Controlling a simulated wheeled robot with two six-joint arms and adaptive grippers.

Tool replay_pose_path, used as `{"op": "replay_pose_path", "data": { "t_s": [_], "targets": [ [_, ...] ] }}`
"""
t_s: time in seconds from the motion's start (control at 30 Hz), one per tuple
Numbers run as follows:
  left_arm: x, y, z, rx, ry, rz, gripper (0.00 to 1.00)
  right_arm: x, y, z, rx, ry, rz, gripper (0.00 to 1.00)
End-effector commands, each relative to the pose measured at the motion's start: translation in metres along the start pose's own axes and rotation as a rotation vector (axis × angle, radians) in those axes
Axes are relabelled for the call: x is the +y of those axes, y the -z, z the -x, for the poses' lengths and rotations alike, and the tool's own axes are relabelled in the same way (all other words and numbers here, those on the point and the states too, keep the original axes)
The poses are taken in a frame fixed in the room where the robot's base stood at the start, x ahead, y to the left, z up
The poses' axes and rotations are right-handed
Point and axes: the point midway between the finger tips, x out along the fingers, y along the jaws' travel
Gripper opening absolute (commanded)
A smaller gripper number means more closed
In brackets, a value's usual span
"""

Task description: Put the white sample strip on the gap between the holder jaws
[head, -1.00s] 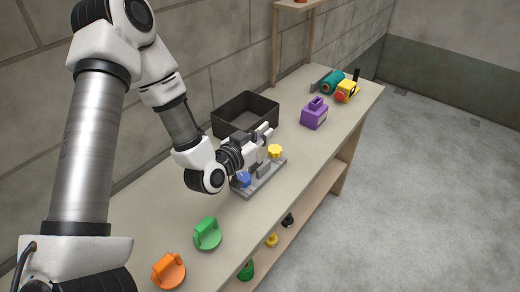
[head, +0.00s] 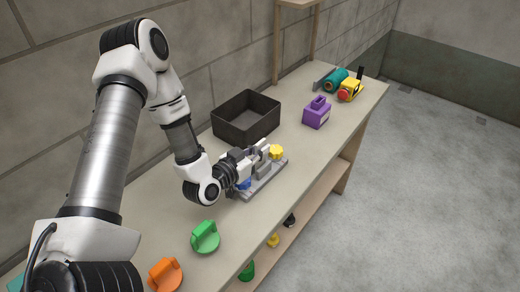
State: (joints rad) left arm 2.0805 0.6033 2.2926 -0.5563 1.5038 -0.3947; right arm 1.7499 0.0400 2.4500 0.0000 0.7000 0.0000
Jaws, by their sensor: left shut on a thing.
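The holder is a grey base plate (head: 268,181) on the bench, with a grey jaw block (head: 262,170), a yellow knob (head: 276,152) at its far end and a blue knob (head: 244,184) at its near end. My left gripper (head: 261,152) is low over the holder, beside the yellow knob, and covers its wall side. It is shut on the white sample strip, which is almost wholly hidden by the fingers. I cannot tell whether the strip touches the jaws. The gap between the jaws is hidden too. My right gripper is not in view.
A black open box (head: 246,118) stands behind the holder near the wall. A purple block (head: 317,112) and green and yellow tools (head: 349,90) lie farther along. Green (head: 205,237) and orange (head: 165,275) handled discs lie nearer. The bench between holder and purple block is clear.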

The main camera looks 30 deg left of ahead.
Motion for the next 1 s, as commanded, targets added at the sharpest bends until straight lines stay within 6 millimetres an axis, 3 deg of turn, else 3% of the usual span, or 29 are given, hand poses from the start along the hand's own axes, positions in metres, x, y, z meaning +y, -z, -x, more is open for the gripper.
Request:
{"op": "replay_pose_path", "data": {
  "t_s": [0.07, 0.17, 0.57, 0.83, 0.97, 1.0],
  "targets": [
    [0.0, -0.003, -0.001, 0.0, 0.0, 0.0, 0.0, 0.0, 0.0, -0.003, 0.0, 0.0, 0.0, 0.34],
    [0.0, -0.002, 0.0, 0.0, 0.001, 0.0, 0.34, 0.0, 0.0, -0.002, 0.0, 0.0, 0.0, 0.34],
    [-0.001, 0.0, 0.004, -0.001, 0.002, 0.002, 0.34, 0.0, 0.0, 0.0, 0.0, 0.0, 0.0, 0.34],
    [-0.001, 0.001, 0.062, -0.001, 0.007, 0.011, 0.34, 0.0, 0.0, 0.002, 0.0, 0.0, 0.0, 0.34],
    [-0.001, 0.003, 0.092, -0.002, 0.007, 0.008, 0.34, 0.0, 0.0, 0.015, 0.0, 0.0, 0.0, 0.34],
    [0.0, 0.008, 0.099, -0.005, 0.003, 0.003, 0.34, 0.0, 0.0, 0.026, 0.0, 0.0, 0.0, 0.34]
  ]
}}
